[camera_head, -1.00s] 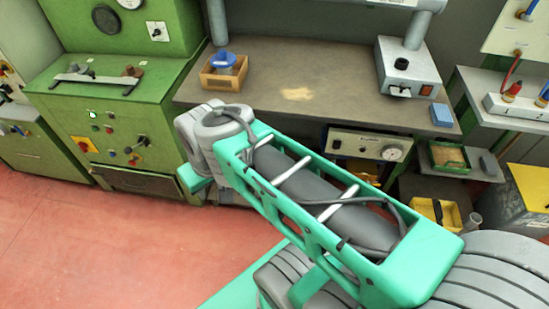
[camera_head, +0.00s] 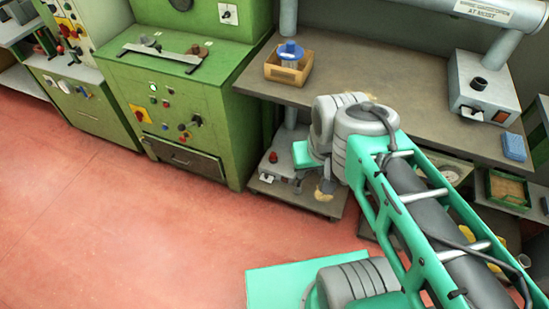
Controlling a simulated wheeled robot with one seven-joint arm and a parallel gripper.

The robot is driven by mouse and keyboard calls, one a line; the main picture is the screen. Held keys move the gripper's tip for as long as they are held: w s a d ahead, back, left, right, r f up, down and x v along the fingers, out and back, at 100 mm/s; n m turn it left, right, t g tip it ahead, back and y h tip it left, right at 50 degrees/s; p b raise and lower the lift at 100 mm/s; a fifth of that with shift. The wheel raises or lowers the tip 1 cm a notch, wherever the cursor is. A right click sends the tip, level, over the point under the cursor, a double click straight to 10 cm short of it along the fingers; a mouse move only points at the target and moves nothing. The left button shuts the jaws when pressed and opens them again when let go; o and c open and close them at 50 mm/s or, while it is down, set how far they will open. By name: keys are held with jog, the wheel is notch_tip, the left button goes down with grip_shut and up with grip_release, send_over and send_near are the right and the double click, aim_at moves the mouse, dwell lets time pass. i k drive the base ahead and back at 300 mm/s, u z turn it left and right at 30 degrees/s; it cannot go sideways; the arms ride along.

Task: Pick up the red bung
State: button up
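I cannot make out a red bung in the camera_head view. A small reddish-brown round piece (camera_head: 197,51) lies on top of the green machine, too small to identify. My arm crosses the right half of the view, from the lower right up to a grey joint near the bench's front edge. My gripper's fingers cannot be seen.
The brown workbench (camera_head: 360,62) carries a wooden box (camera_head: 287,71) with a blue-topped item, a grey instrument (camera_head: 484,88) and a blue block (camera_head: 514,147). The green machine (camera_head: 180,95) stands to the left. Red floor (camera_head: 130,240) is open at the lower left.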

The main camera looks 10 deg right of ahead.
aim_at(273, 156)
jog(key=u, duration=0.55)
jog(key=k, duration=1.25)
jog(key=z, duration=0.2)
jog(key=i, duration=1.25)
jog(key=u, duration=0.7)
jog(key=i, duration=0.55)
jog(key=u, duration=0.6)
